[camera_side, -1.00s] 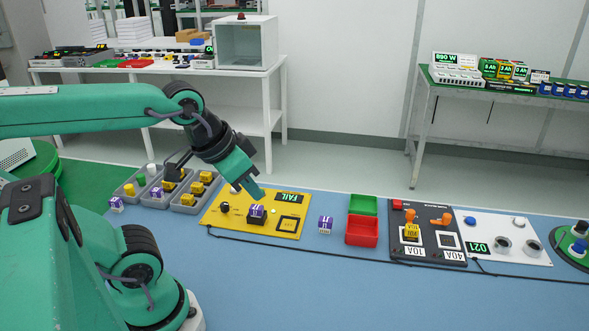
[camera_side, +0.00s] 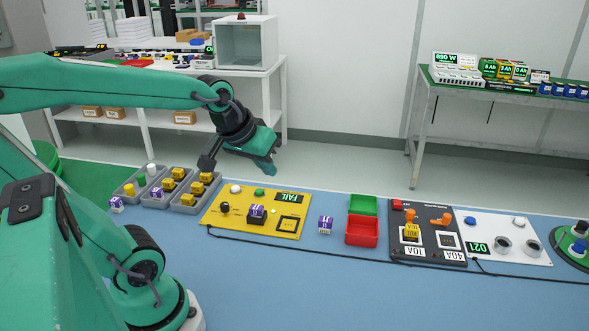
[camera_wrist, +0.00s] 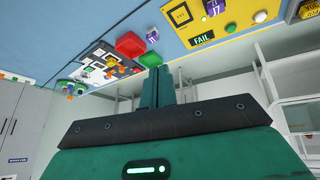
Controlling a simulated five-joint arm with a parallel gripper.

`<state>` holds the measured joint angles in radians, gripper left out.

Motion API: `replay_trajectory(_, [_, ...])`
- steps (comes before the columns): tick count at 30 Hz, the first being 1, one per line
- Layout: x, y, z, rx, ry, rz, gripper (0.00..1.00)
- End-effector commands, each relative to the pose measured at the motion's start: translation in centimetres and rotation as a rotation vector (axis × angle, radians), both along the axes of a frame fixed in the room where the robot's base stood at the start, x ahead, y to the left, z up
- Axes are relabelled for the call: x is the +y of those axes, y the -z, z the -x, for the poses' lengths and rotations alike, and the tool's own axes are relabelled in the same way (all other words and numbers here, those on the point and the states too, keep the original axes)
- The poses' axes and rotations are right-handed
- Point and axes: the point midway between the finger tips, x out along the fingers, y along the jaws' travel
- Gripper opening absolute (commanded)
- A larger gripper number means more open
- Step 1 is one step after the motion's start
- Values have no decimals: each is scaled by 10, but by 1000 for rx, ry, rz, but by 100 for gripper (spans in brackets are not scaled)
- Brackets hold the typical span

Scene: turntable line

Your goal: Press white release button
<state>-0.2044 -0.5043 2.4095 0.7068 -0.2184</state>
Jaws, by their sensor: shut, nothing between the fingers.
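A white button (camera_side: 235,188) sits at the back left of the yellow panel (camera_side: 220,212), left of a green button (camera_side: 259,193). It also shows in the wrist view (camera_wrist: 260,16). Another white button (camera_side: 519,221) is on the white panel (camera_side: 535,250) at the right. The frames do not show which is the release button. My gripper (camera_side: 271,169) is shut and empty, raised above and behind the yellow panel's back edge, touching no button. Its fingers show in the wrist view (camera_wrist: 155,78).
The yellow panel's display (camera_side: 289,198) reads FAIL, and a purple block (camera_side: 257,211) sits on the panel. Grey trays (camera_side: 187,209) with yellow parts stand left. A purple block (camera_side: 325,225), red bin (camera_side: 362,232) and green bin (camera_side: 363,205) stand right.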

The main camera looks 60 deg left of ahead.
Motion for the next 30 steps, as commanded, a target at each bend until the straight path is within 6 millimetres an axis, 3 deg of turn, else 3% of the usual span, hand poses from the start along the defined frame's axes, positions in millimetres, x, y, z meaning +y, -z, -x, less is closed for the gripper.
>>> replay_trajectory(15, [110,31,-52,-86,-487,121,0])
replay_trajectory(24, [183,60,-62,-156,-761,187,0])
replay_trajectory(30, [234,83,-59,-209,-941,228,0])
